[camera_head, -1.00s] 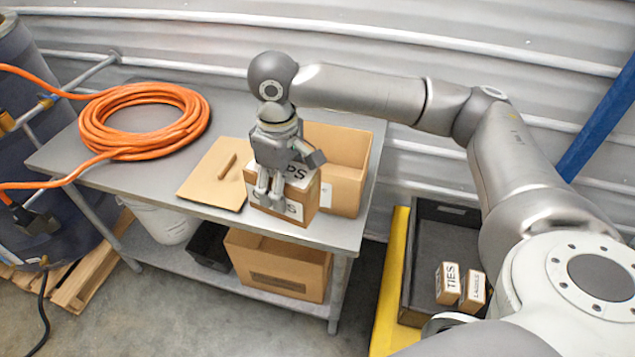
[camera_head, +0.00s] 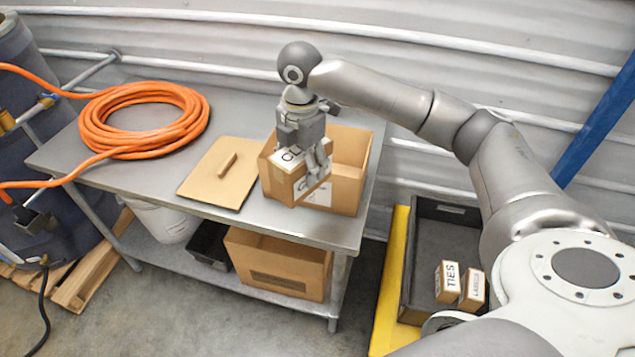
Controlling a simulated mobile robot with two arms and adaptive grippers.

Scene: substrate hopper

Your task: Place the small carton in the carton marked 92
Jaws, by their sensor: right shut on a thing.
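My right gripper (camera_head: 318,172) is shut on a small brown carton (camera_head: 283,184), whose white top label begins with "CL". The held carton is tilted and appears raised off the table. In the picture it overlaps the front left part of a larger open carton (camera_head: 348,196) standing on the table's right end. The open carton has a white label on its front, partly hidden by the held carton, and I cannot read a number on it. I cannot tell whether the held carton touches the open carton. My left gripper is not in view.
A flat brown lid-like board with a handle (camera_head: 216,178) and a coiled orange hose (camera_head: 145,120) lie on the grey table (camera_head: 130,190). Another open carton (camera_head: 280,268) sits on the lower shelf. A dark tray (camera_head: 420,265) at right holds two small labelled cartons.

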